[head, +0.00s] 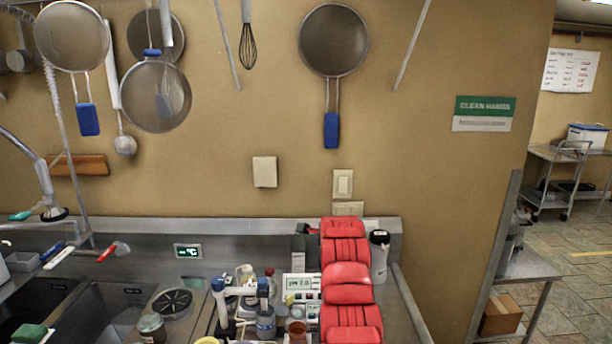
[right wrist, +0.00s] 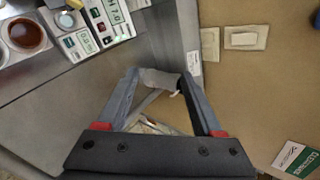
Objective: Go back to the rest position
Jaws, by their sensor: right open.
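My right gripper (right wrist: 160,80) shows in the right wrist view with its two dark fingers spread apart. Nothing is held between them; a pale grey shape shows beyond the gap, and I cannot tell what it is. In the head view my red right arm reaches up over the right end of the counter (head: 225,227), and its gripper cannot be made out there. My left gripper is in neither view.
A meter (head: 300,284), bottles and a blue-and-white stand (head: 240,288) crowd the counter left of my arm. A white-and-black container (head: 379,256) stands close right of it. Strainers (head: 333,42) hang on the wall. A metal table (head: 528,265) stands at right.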

